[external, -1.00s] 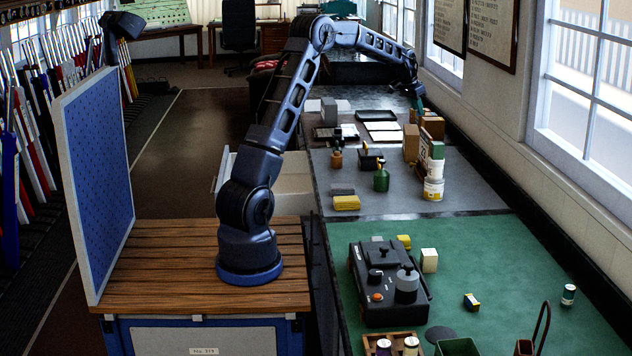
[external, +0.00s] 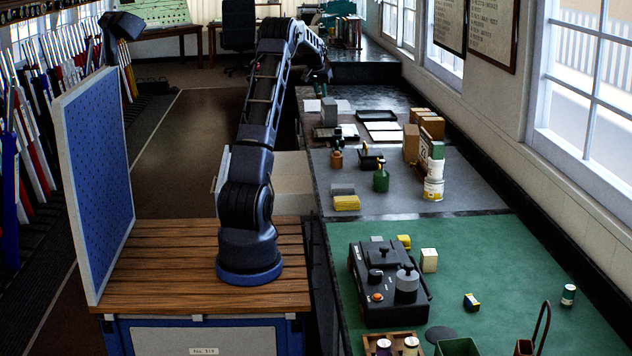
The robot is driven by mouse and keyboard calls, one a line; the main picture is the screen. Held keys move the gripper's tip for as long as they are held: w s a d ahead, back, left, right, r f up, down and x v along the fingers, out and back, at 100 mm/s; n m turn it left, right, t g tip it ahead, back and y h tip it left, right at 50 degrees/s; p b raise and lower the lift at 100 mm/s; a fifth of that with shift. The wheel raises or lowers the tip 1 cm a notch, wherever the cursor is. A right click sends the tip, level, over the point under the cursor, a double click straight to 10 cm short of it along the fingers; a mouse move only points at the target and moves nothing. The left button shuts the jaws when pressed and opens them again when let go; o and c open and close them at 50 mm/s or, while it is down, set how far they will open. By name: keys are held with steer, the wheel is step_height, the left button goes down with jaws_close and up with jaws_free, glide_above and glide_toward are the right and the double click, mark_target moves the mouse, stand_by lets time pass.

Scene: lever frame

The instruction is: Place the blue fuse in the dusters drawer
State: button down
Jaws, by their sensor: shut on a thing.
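My gripper (external: 319,88) is far from the camera, above the left edge of the bench's far part. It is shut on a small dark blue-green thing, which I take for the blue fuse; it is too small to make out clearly. An open drawer (external: 291,183) sticks out to the left from the bench, behind my base. No label on it is readable, so I cannot tell if it is the dusters drawer. My gripper is beyond this drawer and above bench height.
On the grey bench part stand a green bottle (external: 381,181), a yellow block (external: 346,203) and stacked tins (external: 434,187). Brown boxes (external: 411,143) stand near the wall. A black device (external: 385,285) sits on the green mat. A blue pegboard (external: 97,185) stands left; the aisle floor is clear.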

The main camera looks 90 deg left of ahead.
steer(key=s+a+n+g, duration=0.1)
steer(key=s+a+n, duration=0.2)
steer(key=s, duration=1.2)
steer(key=s+a+n+g, duration=0.15)
steer(key=s+a, duration=0.25)
steer(key=s, duration=1.2)
steer(key=shift+n+t, duration=0.25)
steer(key=shift+n, duration=0.2)
steer(key=f, duration=4.2)
steer(key=shift+w+d+f, duration=0.15)
steer(key=shift+w+d, duration=0.1)
steer(key=shift+w, duration=0.05)
steer(key=shift+f, duration=0.15)
steer(key=c, duration=1.3)
jaws_free()
steer(key=v, duration=1.2)
steer(key=shift+d, duration=0.25)
